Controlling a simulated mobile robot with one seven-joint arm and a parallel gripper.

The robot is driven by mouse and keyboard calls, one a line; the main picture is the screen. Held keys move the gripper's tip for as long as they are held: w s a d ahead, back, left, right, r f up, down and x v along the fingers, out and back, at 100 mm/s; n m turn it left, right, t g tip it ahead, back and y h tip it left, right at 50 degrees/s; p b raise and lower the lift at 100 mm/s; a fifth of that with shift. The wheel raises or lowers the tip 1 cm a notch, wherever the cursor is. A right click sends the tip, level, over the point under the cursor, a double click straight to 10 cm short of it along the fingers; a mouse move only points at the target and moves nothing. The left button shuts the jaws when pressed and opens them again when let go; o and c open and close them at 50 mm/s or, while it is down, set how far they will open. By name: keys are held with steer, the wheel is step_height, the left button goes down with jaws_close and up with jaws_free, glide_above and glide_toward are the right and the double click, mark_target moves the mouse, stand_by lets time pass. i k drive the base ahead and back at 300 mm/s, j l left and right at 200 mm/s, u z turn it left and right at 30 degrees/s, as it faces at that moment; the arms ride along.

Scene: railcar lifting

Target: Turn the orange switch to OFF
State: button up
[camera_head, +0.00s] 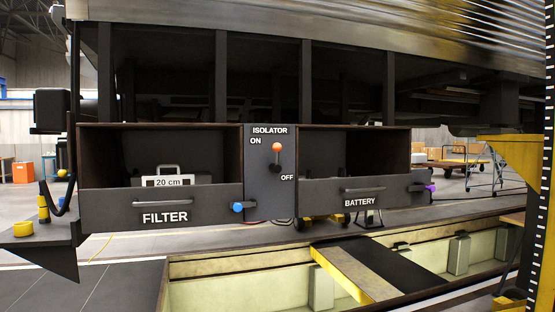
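The orange switch (277,147) is a round orange knob on a short dark lever. It is on the dark isolator panel (258,205) between the two boxes. The lever stands nearly upright, with the knob at the top, level with the ON label (257,141). The OFF label (287,178) is lower, to the right of the lever's base. My gripper is not in view.
The FILTER box (160,195) is left of the panel, with a blue knob (237,207) beside it. The BATTERY box (330,199) is to the right. A small bracket shelf (50,238) juts out at far left. Below is an open pit (230,270).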

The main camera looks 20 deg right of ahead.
mark_target(277, 157)
steer(key=i+l+z, duration=0.3)
steer(key=i+l, duration=1.1)
steer(key=l, duration=0.15)
